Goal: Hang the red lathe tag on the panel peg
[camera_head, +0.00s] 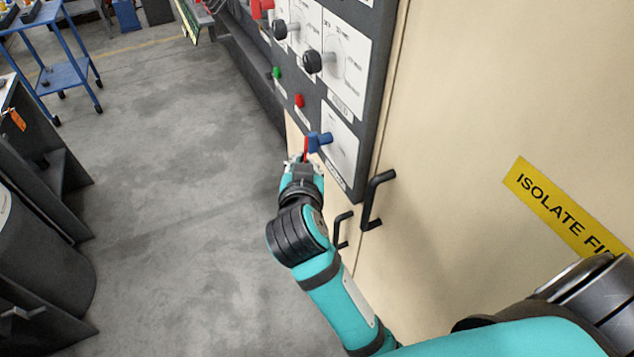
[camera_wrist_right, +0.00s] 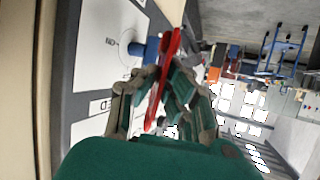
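The red lathe tag (camera_wrist_right: 165,72) is a flat red piece held upright between the fingers of my right gripper (camera_wrist_right: 160,82). In the head view the tag (camera_head: 306,148) shows as a thin red strip above the fingertips of the gripper (camera_head: 304,163). The blue panel peg (camera_head: 322,140) sticks out from a white plate low on the dark panel. The tag's upper end is right beside the peg's outer end; the peg also shows in the wrist view (camera_wrist_right: 148,50). I cannot tell whether they touch or whether the peg passes through the tag. My left gripper is out of view.
The dark control panel (camera_head: 367,105) carries black knobs (camera_head: 312,62), a green button (camera_head: 276,73) and a red button (camera_head: 299,100). Black door handles (camera_head: 372,200) stick out from the beige cabinet (camera_head: 450,110) below and right of the peg. Open floor (camera_head: 185,200) lies left.

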